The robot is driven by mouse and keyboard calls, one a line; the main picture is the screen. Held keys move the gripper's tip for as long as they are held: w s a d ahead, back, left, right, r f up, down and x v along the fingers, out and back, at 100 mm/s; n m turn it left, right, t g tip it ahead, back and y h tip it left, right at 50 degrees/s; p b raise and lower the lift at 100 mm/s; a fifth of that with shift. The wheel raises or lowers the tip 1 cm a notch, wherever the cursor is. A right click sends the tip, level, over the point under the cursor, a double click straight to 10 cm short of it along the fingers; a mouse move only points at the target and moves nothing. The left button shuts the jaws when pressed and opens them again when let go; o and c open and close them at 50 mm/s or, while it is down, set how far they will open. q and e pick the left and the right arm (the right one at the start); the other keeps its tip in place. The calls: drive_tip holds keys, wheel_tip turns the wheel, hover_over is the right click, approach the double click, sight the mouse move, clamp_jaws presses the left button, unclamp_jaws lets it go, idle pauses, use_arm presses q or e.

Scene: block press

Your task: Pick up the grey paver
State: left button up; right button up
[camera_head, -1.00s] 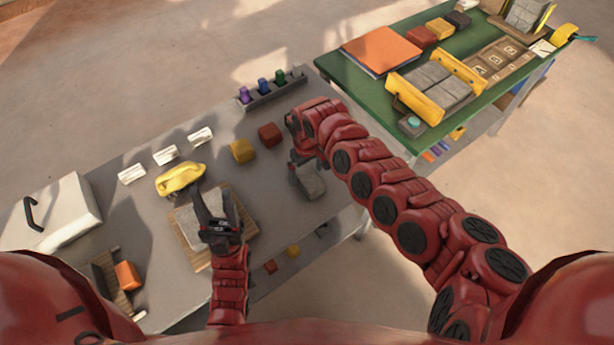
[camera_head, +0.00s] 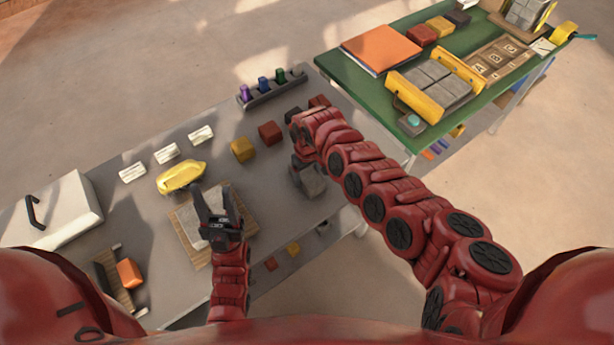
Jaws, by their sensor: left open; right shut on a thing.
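The grey paver (camera_head: 314,183) is a small grey block at the right part of the grey table (camera_head: 150,235). My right gripper (camera_head: 306,170) is shut on it from above, and the wrist hides its upper side. I cannot tell whether the paver is clear of the table top. My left gripper (camera_head: 214,198) is open, with its fingers apart above a wooden board (camera_head: 247,218) that bears a flat grey slab (camera_head: 190,222). The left fingers hide part of the slab.
Yellow (camera_head: 243,149), red (camera_head: 269,132) and black (camera_head: 291,114) blocks stand behind the paver. A yellow tool (camera_head: 181,177) lies behind the board. A green table (camera_head: 332,66) holds a yellow-sided press (camera_head: 416,103). Bare floor lies between the robot and that table.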

clamp_jaws()
drive_tip(key=shift+r, duration=0.1)
